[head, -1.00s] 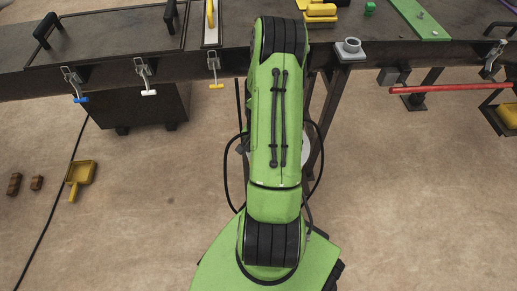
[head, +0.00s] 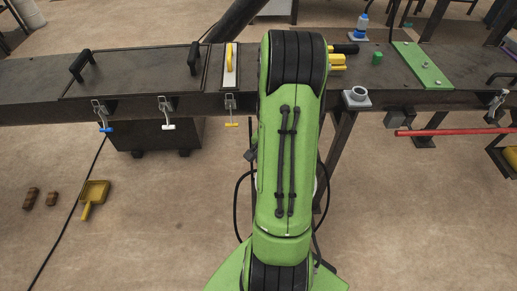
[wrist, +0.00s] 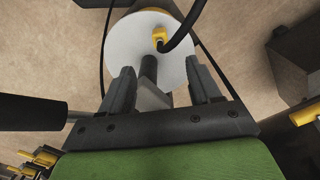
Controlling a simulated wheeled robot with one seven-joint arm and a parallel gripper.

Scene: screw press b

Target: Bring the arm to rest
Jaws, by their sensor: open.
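My green arm reaches up the middle of the head view towards the dark bench (head: 135,100) and covers part of its front edge. My gripper (wrist: 165,82) shows only in the wrist view, where its two dark fingers stand apart. I see nothing clamped between them. A white round part with a yellow connector and a black cable (wrist: 158,38) lies beyond the fingertips. In the head view the gripper is hidden behind the arm.
A black handle (wrist: 30,112) is close at the left in the wrist view. On the bench are a green plate (head: 422,66) and a grey ring fitting (head: 357,97). A red bar (head: 450,132) juts out at right. A yellow dustpan (head: 94,192) lies on open floor.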

